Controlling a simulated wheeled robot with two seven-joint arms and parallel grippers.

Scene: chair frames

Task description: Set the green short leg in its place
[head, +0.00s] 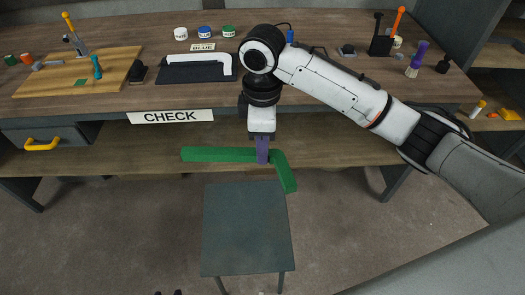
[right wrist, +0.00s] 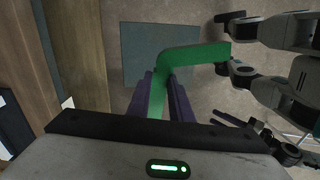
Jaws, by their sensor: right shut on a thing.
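The green leg (head: 220,154) is a bent, L-shaped bar. My right gripper (head: 262,155), with purple fingers, is shut on it near its bend and holds it above the floor, in front of the workbench. Its long arm points left and its short arm points toward the grey seat-like panel (head: 247,230). In the right wrist view the green leg (right wrist: 200,52) runs between the two fingers and bends to the right over the panel (right wrist: 140,45). Only small dark tips, perhaps of my left gripper, show at the head view's bottom edge; their state is unclear.
The workbench (head: 300,95) bears a white L-shaped piece (head: 205,60) on a black tray (head: 182,76), a wooden board (head: 50,83), small coloured pots and upright tools. A CHECK label (head: 170,116) is on its front edge. The floor (head: 100,240) left of the panel is clear.

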